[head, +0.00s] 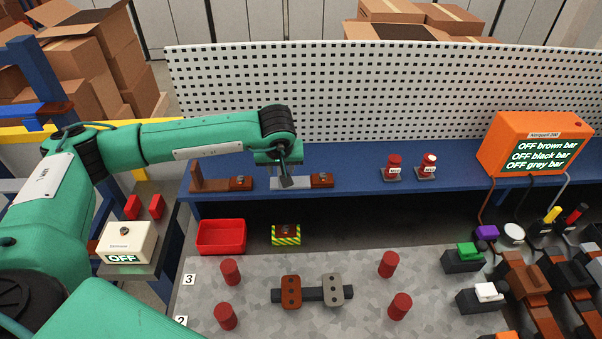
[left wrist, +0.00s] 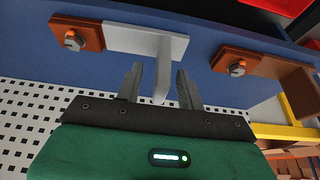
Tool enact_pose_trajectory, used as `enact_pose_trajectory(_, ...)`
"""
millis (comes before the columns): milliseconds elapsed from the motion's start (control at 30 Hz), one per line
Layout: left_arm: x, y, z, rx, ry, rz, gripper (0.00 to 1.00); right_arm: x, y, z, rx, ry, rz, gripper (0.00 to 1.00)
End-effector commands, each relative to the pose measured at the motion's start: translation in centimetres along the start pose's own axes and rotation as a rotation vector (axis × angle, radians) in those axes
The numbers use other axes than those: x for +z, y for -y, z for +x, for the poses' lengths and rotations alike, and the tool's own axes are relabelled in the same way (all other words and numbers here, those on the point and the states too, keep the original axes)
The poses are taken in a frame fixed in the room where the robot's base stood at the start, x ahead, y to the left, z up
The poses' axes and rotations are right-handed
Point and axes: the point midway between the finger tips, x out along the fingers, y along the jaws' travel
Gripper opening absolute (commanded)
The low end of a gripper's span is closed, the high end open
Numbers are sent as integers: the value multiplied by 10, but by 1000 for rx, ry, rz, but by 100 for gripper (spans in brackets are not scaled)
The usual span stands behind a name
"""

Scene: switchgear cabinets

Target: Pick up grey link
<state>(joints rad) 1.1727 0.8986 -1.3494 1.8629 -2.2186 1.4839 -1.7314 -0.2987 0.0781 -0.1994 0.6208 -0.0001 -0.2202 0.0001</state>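The grey link (left wrist: 150,42), a light grey flat plate with an upright tab, sits on the blue shelf in the left wrist view. A brown clamp block with a bolt (left wrist: 75,38) is at its end. My left gripper (left wrist: 160,90) is open, with one finger on each side of the upright tab and small gaps visible. In the head view the grey link (head: 292,183) is partly hidden by my left gripper (head: 284,178), which points down at it. My right gripper is not in view.
A similar brown link (head: 208,184) stands left on the blue shelf (head: 350,172). Red tagged cylinders (head: 394,168) stand to the right. A white perforated panel (head: 400,90) rises behind. A red bin (head: 221,237) and a table with red pegs (head: 231,272) lie below.

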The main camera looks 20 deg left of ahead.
Motion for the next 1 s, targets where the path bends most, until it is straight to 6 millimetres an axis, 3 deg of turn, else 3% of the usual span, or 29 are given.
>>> enact_pose_trajectory(33, -2, 2, 1, -2, 1, -1, 38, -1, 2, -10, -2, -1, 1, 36)
enact_pose_trajectory(233, -2, 2, 25, -1, 0, -1, 38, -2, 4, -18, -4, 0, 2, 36)
enact_pose_trajectory(467, -1, 2, 28, 0, -1, -1, 38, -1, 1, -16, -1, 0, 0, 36)
enact_pose_trajectory(500, -1, 2, 28, 0, -1, -1, 36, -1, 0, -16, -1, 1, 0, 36)
enact_pose_trajectory(700, -1, 2, 28, 0, -1, -1, 0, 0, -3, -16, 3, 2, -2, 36)
enact_pose_trajectory(1000, -1, 2, 28, 0, -1, -1, 0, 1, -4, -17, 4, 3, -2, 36)
